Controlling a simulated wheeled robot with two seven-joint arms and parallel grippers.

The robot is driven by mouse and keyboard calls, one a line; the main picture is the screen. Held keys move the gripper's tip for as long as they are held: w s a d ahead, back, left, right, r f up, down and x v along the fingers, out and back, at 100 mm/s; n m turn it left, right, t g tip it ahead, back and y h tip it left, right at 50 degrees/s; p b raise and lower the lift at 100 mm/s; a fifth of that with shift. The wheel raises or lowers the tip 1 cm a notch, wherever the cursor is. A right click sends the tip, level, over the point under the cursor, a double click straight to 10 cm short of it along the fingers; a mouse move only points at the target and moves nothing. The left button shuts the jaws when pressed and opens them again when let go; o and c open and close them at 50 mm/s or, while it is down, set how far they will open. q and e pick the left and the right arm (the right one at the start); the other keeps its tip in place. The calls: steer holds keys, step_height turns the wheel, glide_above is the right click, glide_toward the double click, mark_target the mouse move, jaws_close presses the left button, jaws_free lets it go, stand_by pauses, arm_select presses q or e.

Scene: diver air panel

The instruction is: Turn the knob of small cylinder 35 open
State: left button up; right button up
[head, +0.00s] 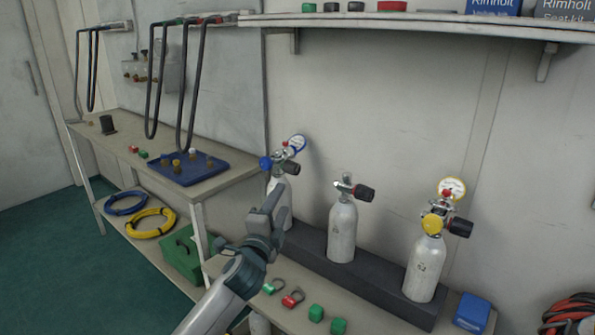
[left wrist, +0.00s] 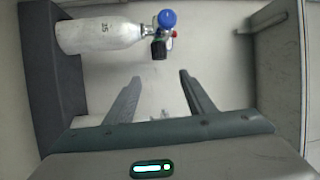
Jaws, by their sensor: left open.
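Small cylinder 35 is the white leftmost bottle (head: 285,212) in the rack, partly hidden behind my left gripper in the head view. In the left wrist view it (left wrist: 98,34) lies sideways in the picture with the number 35 on its side. Its valve has a black knob (head: 292,169), which also shows in the left wrist view (left wrist: 159,50), and a blue round cap (left wrist: 167,19). My left gripper (head: 272,205) is open and empty in front of the cylinder. In the left wrist view its fingertips (left wrist: 160,78) stand apart, with the black knob beyond them, not between them.
Two more white cylinders (head: 342,232) (head: 425,268) stand in the dark rack (head: 310,258) to the right. Red and green tags (head: 293,299) and a blue box (head: 471,312) lie on the bench. A blue tray (head: 205,172) is on the left bench. A shelf (head: 400,20) runs above.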

mark_target(297, 171)
arm_select(q)
steer(key=b+x, duration=0.1)
steer(key=x, duration=1.4)
steer(key=shift+f, duration=0.2)
steer(key=shift+w+d, duration=0.1)
steer(key=shift+w, duration=0.25)
steer(key=shift+w+d+r, duration=0.15)
steer(key=shift+w, duration=0.45)
arm_select(e)
step_height(297, 171, up, 4)
arm_select(q)
steer(key=c, duration=1.1)
arm_select(e)
steer(key=shift+s+a+f, duration=0.1)
steer(key=shift+f, duration=0.05)
